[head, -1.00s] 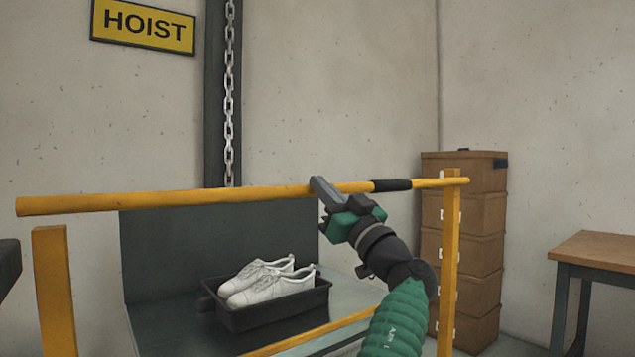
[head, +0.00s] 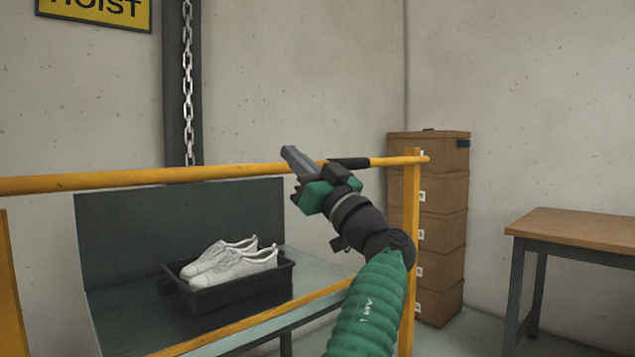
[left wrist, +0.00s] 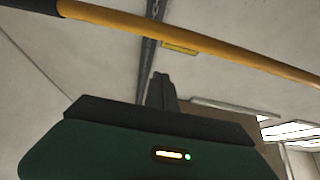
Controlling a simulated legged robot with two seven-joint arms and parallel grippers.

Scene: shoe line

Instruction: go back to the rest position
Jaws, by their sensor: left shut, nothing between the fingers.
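My left gripper (head: 291,160) is raised in the middle of the head view, in front of the yellow bar and near its black sleeve. It is shut with nothing in it. In the left wrist view its fingers (left wrist: 160,88) show together above the dark green gripper body, with the yellow bar (left wrist: 205,40) running across beyond them. I cannot tell from these views whether the gripper touches the bar. My right gripper is in neither view.
A yellow barrier bar (head: 110,181) with a black sleeve (head: 348,163) crosses in front. Behind it a black tray (head: 235,294) holds white shoes (head: 245,266) on a bench. Stacked brown boxes (head: 440,215) and a wooden table (head: 580,228) stand to the right. A chain (head: 188,90) hangs behind.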

